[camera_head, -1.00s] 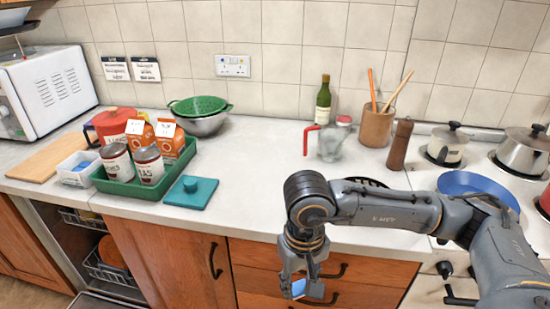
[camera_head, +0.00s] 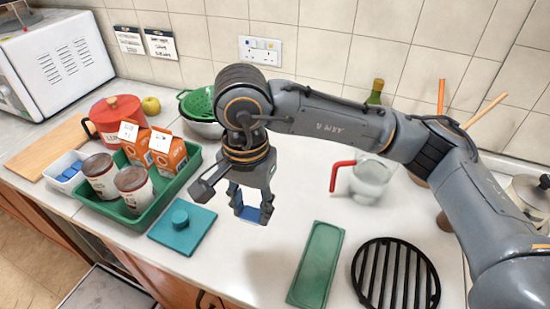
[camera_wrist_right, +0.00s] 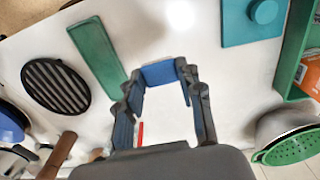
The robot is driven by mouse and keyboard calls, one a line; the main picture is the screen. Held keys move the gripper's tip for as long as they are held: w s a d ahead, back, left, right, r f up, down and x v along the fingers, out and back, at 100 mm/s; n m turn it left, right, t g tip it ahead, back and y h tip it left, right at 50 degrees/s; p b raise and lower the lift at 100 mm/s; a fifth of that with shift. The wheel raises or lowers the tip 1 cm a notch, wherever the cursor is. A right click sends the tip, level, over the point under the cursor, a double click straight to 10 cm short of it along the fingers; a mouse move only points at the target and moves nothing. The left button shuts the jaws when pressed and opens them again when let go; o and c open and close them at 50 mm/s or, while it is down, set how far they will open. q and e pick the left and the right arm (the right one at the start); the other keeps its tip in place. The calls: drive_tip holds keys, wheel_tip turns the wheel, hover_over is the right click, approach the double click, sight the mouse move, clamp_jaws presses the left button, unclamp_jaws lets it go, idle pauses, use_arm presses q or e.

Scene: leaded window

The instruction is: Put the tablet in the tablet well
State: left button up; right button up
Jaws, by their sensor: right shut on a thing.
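My right gripper (camera_head: 251,206) is above the white counter, right of a teal square lid. It is shut on a small blue block, the tablet (camera_head: 248,214). The tablet also shows between the fingertips in the right wrist view (camera_wrist_right: 159,73), clear of the other objects there. More blue pieces lie in a small white tub (camera_head: 66,183) at the left. The tablet well cannot be made out in these views. My left gripper is not in view.
The teal lid (camera_head: 182,229) lies left of my gripper, with the green tray (camera_head: 150,220) of cans and cartons beyond it. A green board (camera_head: 316,265) and a black grate (camera_head: 395,275) lie to the right. A glass jug (camera_head: 370,180) stands behind.

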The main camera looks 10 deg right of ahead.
drive_tip(key=shift+w+r, duration=0.25)
drive_tip(key=shift+w, duration=0.1)
drive_tip(key=w+d+f+p, duration=0.3)
drive_tip(key=w+d, duration=0.1)
drive_tip(key=d, duration=0.1)
drive_tip(key=p, duration=0.2)
hover_over(286, 206)
drive_tip(key=s, duration=0.1)
drive_tip(key=f, duration=0.3)
drive_tip(key=a+f, duration=0.1)
drive_tip(key=f, duration=0.1)
drive_tip(key=shift+w+d+f, duration=0.1)
drive_tip(key=shift+d+f, duration=0.1)
drive_tip(key=shift+f, duration=0.05)
drive_tip(key=shift+w+d+f, duration=0.1)
drive_tip(key=shift+w+f, duration=0.05)
drive_tip(key=shift+f, duration=0.05)
drive_tip(key=f+p, duration=0.2)
drive_tip(key=f, duration=0.1)
drive_tip(key=shift+w+d+p, duration=0.2)
drive_tip(key=shift+p, duration=0.15)
drive_tip(key=shift+f, duration=0.35)
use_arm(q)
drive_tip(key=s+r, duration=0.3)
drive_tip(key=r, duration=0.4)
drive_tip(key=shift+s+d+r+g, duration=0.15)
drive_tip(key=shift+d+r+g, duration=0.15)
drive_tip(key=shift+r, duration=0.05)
use_arm(e)
drive_tip(key=shift+f, duration=0.1)
